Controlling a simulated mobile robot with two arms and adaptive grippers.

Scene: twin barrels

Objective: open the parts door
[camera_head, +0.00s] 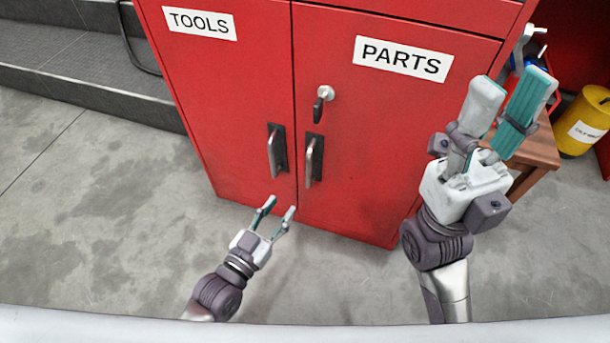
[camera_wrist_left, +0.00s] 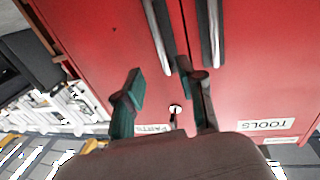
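The red parts door (camera_head: 375,130) is shut, with a white PARTS label (camera_head: 403,58) near its top. Its dark-backed metal handle (camera_head: 314,159) stands upright by the centre seam; it also shows in the left wrist view (camera_wrist_left: 158,35). A lock with a key (camera_head: 323,101) sits above the handle. My left gripper (camera_head: 280,206) is open and empty, low in front of the doors and below both handles in the picture; its fingers show in the left wrist view (camera_wrist_left: 160,78). My right gripper (camera_head: 514,92) is open and empty, raised right of the PARTS label.
The shut tools door (camera_head: 225,100) adjoins on the left, with its own handle (camera_head: 277,150) close to the parts handle. A wooden stool or table (camera_head: 535,145) and a yellow canister (camera_head: 588,122) stand at right. Grey steps (camera_head: 80,70) are at left. Floor in front is clear.

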